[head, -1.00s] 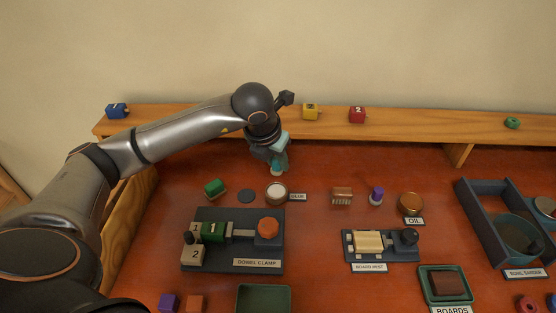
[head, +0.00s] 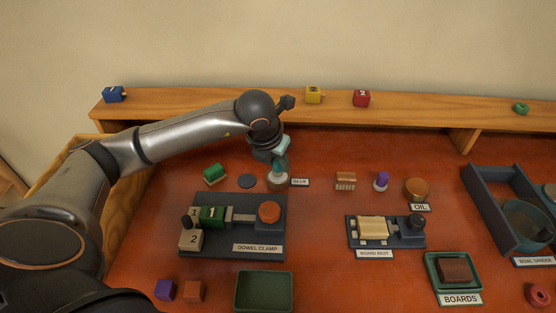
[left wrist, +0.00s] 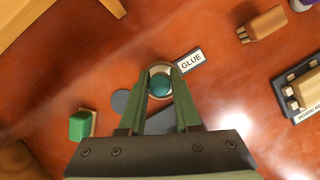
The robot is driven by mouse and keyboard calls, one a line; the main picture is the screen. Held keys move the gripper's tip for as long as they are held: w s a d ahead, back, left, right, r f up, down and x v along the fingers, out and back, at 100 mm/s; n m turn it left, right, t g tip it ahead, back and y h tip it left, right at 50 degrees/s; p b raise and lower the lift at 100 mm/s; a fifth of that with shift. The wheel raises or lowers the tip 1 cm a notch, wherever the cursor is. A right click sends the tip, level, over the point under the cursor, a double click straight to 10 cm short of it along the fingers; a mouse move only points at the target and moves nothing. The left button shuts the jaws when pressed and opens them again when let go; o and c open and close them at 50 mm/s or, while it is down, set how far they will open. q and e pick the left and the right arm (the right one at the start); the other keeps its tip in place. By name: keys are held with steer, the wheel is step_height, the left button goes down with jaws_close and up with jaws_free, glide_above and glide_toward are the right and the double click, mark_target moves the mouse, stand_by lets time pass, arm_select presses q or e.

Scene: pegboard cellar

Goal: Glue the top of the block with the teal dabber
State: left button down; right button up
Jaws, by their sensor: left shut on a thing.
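My left gripper (head: 279,158) is shut on the teal dabber (head: 280,166), above the glue pot (head: 278,184). The dabber's lower end is at the pot's mouth; how deep it sits is hidden. In the left wrist view, the dabber's round teal top (left wrist: 160,85) shows between the fingers, with the pot's pale rim around it. A green block (head: 211,215) marked 1 sits in the dowel clamp (head: 262,238), left of its orange knob. My right gripper is not in view.
A grey disc (head: 247,181) and a green piece (head: 215,172) lie left of the pot. The GLUE label (head: 300,182) is right of it. A wooden shelf (head: 400,116) runs behind.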

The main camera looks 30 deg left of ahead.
arm_select(q)
steer(key=shift+s+f+b, duration=0.1)
steer(key=shift+f+b, duration=0.55)
steer(key=shift+b, duration=0.15)
stand_by(2.2)
steer(key=shift+r+p, duration=2.1)
steer(key=shift+r, duration=1.55)
